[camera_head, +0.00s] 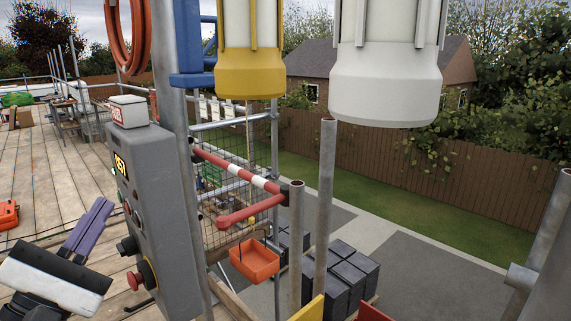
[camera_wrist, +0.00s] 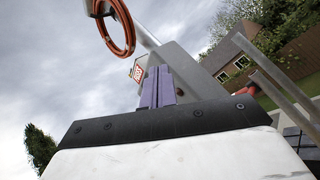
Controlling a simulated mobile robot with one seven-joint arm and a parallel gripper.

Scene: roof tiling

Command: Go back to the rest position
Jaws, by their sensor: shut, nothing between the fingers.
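My gripper (camera_head: 97,212) is at the lower left of the head view, with two purple fingers pointing up and to the right. The fingers lie close together and hold nothing. In the wrist view my gripper (camera_wrist: 157,84) points up toward a grey control box (camera_wrist: 200,72), with cloudy sky to the left. In the head view the control box (camera_head: 160,200) stands just right of the fingers. I cannot tell the exact gap between them.
An orange tray (camera_head: 255,261) hangs by a red and white barrier (camera_head: 235,172). Metal poles (camera_head: 325,200) rise at centre. Dark stacked blocks (camera_head: 345,278) stand on the ground below. An orange hose (camera_head: 127,62) hangs upper left. The plank deck (camera_head: 50,170) is largely open.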

